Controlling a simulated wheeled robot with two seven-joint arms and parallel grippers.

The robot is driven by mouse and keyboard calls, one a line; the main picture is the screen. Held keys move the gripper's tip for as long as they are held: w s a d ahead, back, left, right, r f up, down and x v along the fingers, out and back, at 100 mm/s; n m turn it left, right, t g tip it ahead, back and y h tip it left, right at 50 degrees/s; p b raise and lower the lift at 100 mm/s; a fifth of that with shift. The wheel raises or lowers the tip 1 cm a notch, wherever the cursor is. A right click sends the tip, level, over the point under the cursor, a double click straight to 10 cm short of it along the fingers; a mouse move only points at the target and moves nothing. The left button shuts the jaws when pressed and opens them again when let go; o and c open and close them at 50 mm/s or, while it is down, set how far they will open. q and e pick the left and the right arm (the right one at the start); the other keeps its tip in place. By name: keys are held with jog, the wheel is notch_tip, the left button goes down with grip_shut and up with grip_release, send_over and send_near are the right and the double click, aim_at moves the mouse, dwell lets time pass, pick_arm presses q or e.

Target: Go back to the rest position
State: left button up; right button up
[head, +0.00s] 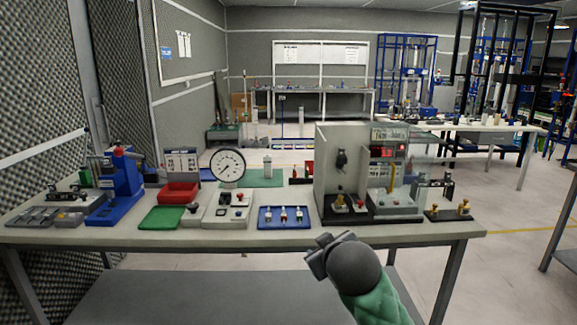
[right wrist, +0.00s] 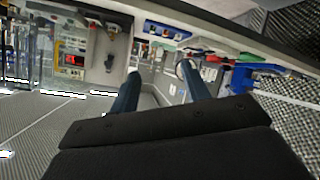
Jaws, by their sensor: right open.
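My right gripper (head: 322,250) shows in the head view, at the front edge of the workbench (head: 130,235), with a dark round wrist and a green forearm coming up from the bottom. In the right wrist view my right gripper (right wrist: 160,75) has its two blue fingers spread apart with nothing between them. The wrist picture is turned over, with the bench along its top. My left gripper is in neither view.
The bench holds a blue press (head: 118,188), a red bin (head: 178,192), a round gauge (head: 228,167), a blue tray (head: 284,217) and a grey walled test stand (head: 340,165). A lower shelf (head: 200,295) lies beneath. Open floor (head: 500,270) is to the right.

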jog(key=s+d+f+m+g+p, duration=0.1)
jog(key=s+d+f+m+g, duration=0.2)
jog(key=s+f, duration=1.05)
jog(key=s+d+f+m+g+p, duration=0.1)
jog(key=s+d+f+g+p, duration=0.3)
jog(key=s+f, duration=1)
pick_arm(q)
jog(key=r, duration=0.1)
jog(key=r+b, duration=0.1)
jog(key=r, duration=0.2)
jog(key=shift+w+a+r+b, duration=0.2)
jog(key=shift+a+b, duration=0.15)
jog(key=shift+b, duration=0.05)
pick_arm(e)
jog(key=s+a+f+g, duration=0.1)
jog(key=s+f+g, duration=0.2)
jog(key=s+f, duration=0.6)
jog(key=shift+s+f+m, duration=0.25)
jog(key=shift+s+m, duration=0.05)
jog(key=shift+a, duration=0.1)
